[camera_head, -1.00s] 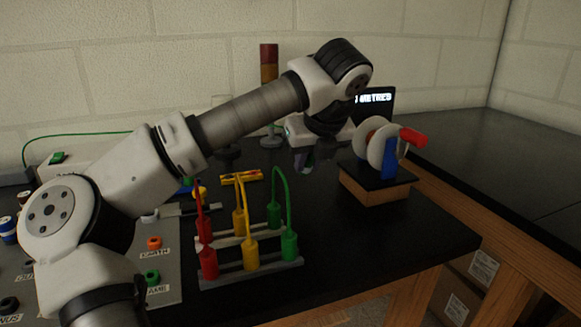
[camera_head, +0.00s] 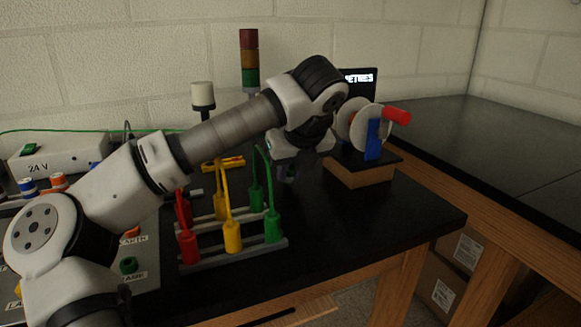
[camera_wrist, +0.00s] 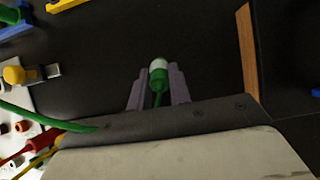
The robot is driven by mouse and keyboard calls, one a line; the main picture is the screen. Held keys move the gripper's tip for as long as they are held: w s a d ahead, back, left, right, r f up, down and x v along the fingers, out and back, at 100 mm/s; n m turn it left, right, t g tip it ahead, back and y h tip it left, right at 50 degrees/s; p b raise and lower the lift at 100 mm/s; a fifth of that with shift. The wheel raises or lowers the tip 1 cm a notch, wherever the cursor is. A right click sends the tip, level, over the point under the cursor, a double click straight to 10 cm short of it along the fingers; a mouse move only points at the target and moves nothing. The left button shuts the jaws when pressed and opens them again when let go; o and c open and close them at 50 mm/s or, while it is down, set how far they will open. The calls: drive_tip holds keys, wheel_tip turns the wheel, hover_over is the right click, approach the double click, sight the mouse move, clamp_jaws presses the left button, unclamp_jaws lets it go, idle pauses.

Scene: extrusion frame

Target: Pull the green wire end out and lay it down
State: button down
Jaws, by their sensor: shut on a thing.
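The green wire end (camera_wrist: 158,74), a green plug with a pale tip, sits between the two purple-grey fingers of my gripper (camera_wrist: 159,92) in the wrist view. My gripper is shut on it, tip pointing away from the palm, with dark bench top beyond. In the head view my gripper (camera_head: 287,172) hangs over the black bench, between the lead rack and the wooden block; the plug is too dark to make out there. A thin green wire (camera_head: 75,130) runs along the wall above the 24 V box (camera_head: 70,157). The plug's height above the bench is hard to tell.
A rack (camera_head: 228,257) of red, yellow and green leads stands in front of my gripper. A reel (camera_head: 364,125) with a red handle sits on a wooden block (camera_head: 357,178) to the right. A stack light (camera_head: 249,60) stands behind. Bench front right is clear.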

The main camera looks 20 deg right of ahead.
drive_tip(key=c, duration=1.2)
unclamp_jaws()
drive_tip(key=v, duration=1.3)
drive_tip(key=shift+s+r, duration=0.2)
drive_tip(key=shift+r, duration=0.15)
